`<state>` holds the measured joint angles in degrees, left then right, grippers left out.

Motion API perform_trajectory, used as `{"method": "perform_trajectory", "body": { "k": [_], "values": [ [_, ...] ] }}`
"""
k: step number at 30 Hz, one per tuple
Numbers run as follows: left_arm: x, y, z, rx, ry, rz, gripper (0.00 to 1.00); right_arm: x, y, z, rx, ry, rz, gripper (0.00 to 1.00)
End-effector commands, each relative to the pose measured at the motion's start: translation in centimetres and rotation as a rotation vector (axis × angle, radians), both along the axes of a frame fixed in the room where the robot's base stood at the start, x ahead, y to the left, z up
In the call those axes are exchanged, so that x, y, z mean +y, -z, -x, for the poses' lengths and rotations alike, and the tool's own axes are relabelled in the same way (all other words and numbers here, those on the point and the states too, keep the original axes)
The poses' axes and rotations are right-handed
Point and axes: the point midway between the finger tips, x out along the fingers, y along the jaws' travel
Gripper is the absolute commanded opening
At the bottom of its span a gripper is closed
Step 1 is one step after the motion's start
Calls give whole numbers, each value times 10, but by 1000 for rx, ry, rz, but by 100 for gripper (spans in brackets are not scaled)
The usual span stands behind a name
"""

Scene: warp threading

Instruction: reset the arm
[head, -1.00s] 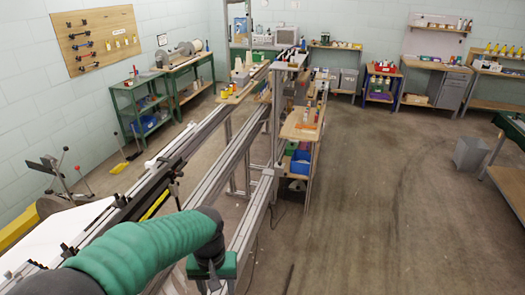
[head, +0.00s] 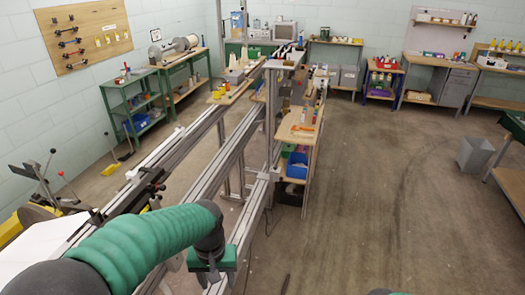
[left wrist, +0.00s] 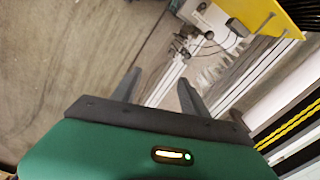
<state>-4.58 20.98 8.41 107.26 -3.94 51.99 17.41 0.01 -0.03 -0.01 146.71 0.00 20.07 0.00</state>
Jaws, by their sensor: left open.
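My left arm reaches in from the lower left with a green sleeve. My left gripper (head: 211,272) points down above the metal rails (head: 205,192) of the long machine frame. In the left wrist view my left gripper (left wrist: 160,80) shows two dark fingers spread apart with nothing between them. The rails and the floor lie beyond the fingers. My right gripper is not visible; only a small dark and green piece shows at the bottom edge of the head view.
A wooden shelf unit (head: 299,125) with bins stands right of the rails. Green benches (head: 134,107) line the left wall. A grey bin (head: 475,154) stands at the right. The floor (head: 375,200) between is clear. A yellow part (left wrist: 262,27) shows in the left wrist view.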

Motion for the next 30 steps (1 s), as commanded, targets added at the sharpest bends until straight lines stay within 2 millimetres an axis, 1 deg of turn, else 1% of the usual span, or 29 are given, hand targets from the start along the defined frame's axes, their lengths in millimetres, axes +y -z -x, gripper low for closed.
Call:
{"method": "perform_trajectory", "body": {
  "k": [8,14,17,21,25,30],
  "values": [
    [16,6,18,-42,13,1,52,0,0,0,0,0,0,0],
    [35,14,38,-85,22,4,52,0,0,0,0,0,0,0],
    [48,20,53,-118,29,5,52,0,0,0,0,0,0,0],
    [66,28,80,-171,36,2,52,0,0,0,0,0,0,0],
    [78,35,104,-215,42,-2,52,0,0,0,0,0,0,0],
    [78,35,104,-215,42,-2,52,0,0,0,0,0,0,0]
  ]
}}
